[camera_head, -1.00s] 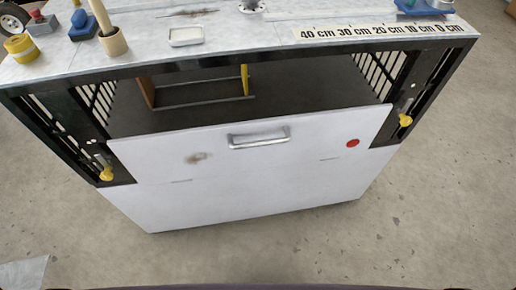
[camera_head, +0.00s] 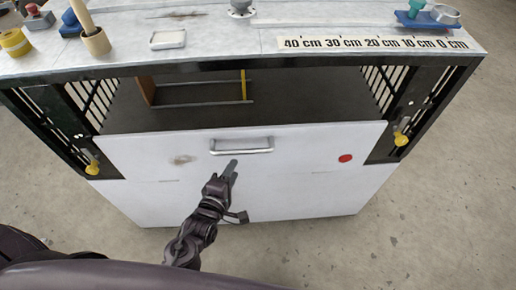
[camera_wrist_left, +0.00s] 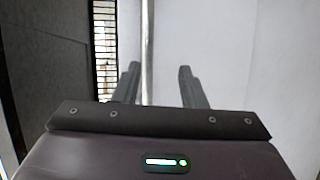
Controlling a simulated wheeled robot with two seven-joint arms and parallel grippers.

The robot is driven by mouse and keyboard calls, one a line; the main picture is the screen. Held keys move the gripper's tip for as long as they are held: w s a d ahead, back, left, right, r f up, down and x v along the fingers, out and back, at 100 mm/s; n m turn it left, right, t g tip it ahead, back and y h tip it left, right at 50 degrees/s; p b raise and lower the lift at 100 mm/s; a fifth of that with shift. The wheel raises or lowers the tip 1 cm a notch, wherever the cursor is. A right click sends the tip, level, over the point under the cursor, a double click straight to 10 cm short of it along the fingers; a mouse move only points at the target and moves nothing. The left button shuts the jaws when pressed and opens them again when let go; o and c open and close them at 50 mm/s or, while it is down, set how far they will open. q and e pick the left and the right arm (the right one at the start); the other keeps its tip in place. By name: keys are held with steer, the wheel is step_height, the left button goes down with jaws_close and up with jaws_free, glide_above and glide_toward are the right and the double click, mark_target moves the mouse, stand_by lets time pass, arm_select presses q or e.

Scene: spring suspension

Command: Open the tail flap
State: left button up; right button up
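The tail flap is a white panel (camera_head: 290,180) on the box front, standing upright, with dark open space above its top edge. A silver bar handle (camera_head: 241,146) sits near its top middle, and a red dot (camera_head: 345,158) is at right. My left gripper (camera_head: 232,168) is just below the handle in the head view, apart from it. In the left wrist view my left gripper (camera_wrist_left: 160,80) has its two fingers apart. A pale upright strip (camera_wrist_left: 147,45) shows between them; I cannot tell whether it is the handle or a flap edge. My right gripper is out of view.
Yellow knobs stand at the left (camera_head: 92,168) and right (camera_head: 400,139) of the flap. The worktop above (camera_head: 210,55) carries a ruler strip (camera_head: 370,43), a white tray (camera_head: 168,39), a tape roll (camera_head: 14,42) and a wooden mallet (camera_head: 95,40). The floor around is clear.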

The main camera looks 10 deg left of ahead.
mark_target(241, 150)
arm_select(q)
steer(key=w, duration=0.4)
steer(key=w+p, duration=0.1)
steer(key=w, duration=0.2)
steer(key=shift+d+r, duration=0.2)
steer(key=shift+d, duration=0.15)
steer(key=shift+w+d+f, duration=0.1)
steer(key=shift+w+f, duration=0.05)
steer(key=shift+w, duration=0.3)
steer(key=shift+n, duration=0.3)
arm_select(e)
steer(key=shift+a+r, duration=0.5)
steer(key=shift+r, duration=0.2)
arm_select(q)
jaws_close()
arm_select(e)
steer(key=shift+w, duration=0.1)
